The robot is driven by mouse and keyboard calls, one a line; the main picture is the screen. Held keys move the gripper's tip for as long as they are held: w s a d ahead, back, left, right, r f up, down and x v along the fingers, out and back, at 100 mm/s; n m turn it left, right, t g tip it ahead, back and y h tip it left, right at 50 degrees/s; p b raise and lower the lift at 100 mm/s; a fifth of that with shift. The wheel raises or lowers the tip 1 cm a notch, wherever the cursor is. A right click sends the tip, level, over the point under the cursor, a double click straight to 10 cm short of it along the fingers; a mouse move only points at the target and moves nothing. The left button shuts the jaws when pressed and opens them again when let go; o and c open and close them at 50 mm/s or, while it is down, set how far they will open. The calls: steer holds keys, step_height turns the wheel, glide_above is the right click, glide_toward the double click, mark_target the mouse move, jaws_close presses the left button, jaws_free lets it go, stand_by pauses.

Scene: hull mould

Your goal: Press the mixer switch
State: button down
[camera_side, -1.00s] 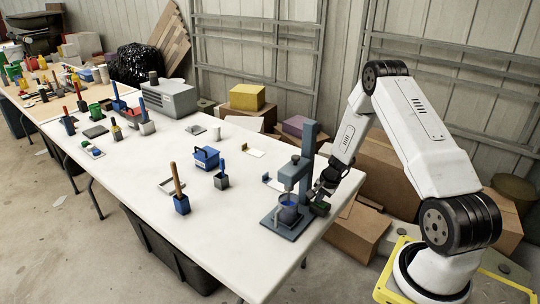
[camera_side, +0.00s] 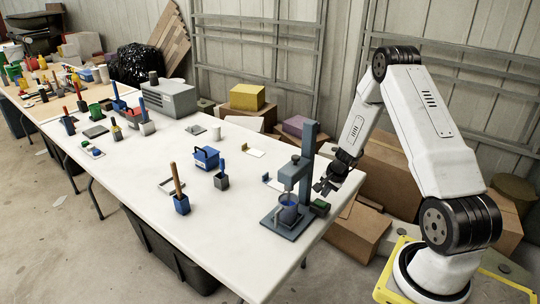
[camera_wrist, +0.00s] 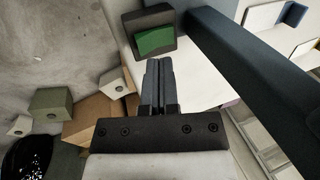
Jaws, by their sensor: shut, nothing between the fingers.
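The mixer (camera_side: 297,180) stands at the right end of the white table, with a blue-grey column, a motor head and a blue pot (camera_side: 288,211) under it. The mixer switch (camera_side: 320,208) is a small dark box with a green top, right of the pot on the base. In the wrist view the switch (camera_wrist: 155,40) shows its green rocker just beyond the fingertips. I cannot tell which way the rocker is tipped. My gripper (camera_side: 322,188) is shut and empty, above and behind the switch, apart from it. The closed fingers (camera_wrist: 158,64) point toward the switch.
The mixer column (camera_wrist: 255,70) runs close along the right of my fingers. A blue box (camera_side: 206,158), a brush in a blue pot (camera_side: 182,204) and a grey pot (camera_side: 221,180) stand left of the mixer. Cardboard boxes (camera_side: 355,230) lie beyond the table's right edge.

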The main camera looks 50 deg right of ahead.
steer(key=s+v, duration=0.1)
steer(key=v, duration=0.5)
steer(key=shift+f, duration=0.15)
stand_by(0.5)
steer(key=shift+s, duration=0.1)
steer(key=w+a+r+n, duration=0.1)
steer(key=a+r+n, duration=0.3)
steer(key=a, duration=0.4)
steer(key=w+a+r+n, duration=0.1)
steer(key=a+r+n, duration=0.3)
steer(key=a, duration=0.4)
steer(key=s+a+r+n, duration=0.2)
steer(key=s+a+n, duration=0.1)
steer(key=a+n, duration=0.2)
steer(key=s+a+r+n, duration=0.3)
steer(key=a+n, duration=0.2)
steer(key=a, duration=0.4)
steer(key=shift+s+g, duration=0.25)
steer(key=shift+g, duration=0.15)
